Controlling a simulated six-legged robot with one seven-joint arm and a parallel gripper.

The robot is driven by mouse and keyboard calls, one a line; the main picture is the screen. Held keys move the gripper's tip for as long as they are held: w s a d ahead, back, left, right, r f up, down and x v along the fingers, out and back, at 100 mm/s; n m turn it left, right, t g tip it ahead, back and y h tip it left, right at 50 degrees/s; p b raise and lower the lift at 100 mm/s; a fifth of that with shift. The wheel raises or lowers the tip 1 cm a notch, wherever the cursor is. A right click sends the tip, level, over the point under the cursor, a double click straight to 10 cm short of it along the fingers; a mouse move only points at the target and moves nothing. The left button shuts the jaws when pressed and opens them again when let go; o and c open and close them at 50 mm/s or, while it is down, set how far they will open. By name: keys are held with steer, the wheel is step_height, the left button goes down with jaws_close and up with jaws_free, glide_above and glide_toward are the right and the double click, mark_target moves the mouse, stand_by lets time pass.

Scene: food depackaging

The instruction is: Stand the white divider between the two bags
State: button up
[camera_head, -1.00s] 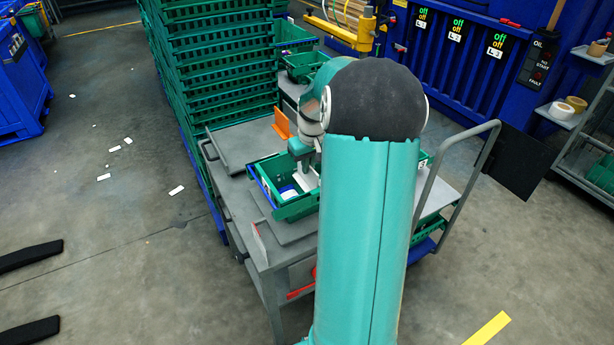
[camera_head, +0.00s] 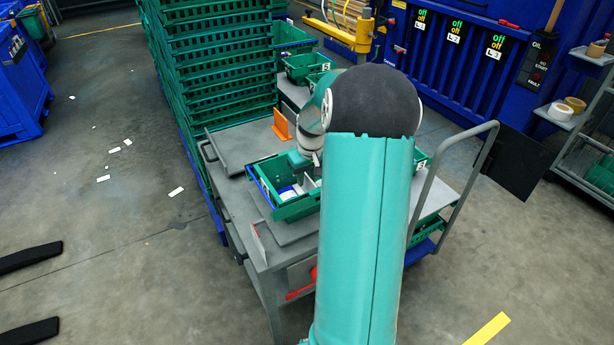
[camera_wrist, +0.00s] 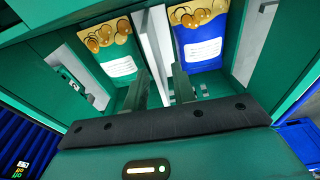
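The white divider (camera_wrist: 154,42) stands as a pale upright panel between the two bags in the wrist view. The left bag (camera_wrist: 118,66) is green with a white label and a picture of round brown food. The right bag (camera_wrist: 203,48) is blue with the same kind of picture and label. My gripper (camera_wrist: 162,76) has its fingers apart, one on each side of the divider, with gaps visible beside it. Both bags and divider are inside a green crate (camera_wrist: 35,60), which also shows in the head view (camera_head: 294,211). My arm hides part of the crate there.
The crate sits on a grey cart (camera_head: 240,155) with a rail handle (camera_head: 462,180). An orange bracket (camera_head: 281,124) stands behind the crate. A tall stack of green crates (camera_head: 218,80) is at the back left. Open floor lies left of the cart.

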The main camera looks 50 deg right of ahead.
step_height(320, 180, up, 11)
steer(key=s, duration=0.2)
steer(key=w+a+r+n, duration=0.1)
steer(key=a+r, duration=0.4)
steer(key=a, duration=0.5)
steer(key=s+a+r+n+t, duration=0.1)
steer(key=a+r, duration=0.1)
steer(key=a, duration=0.4)
steer(key=s+a+r, duration=0.2)
steer(key=a, duration=0.4)
steer(key=s+a+f+n+t, duration=0.1)
steer(key=s+a+t, duration=0.1)
steer(key=s+a, duration=0.9)
steer(key=a, duration=0.4)
steer(key=shift+s+a+n+t+y, duration=0.2)
steer(key=shift+s+n+t+y, duration=0.1)
steer(key=shift+t, duration=0.1)
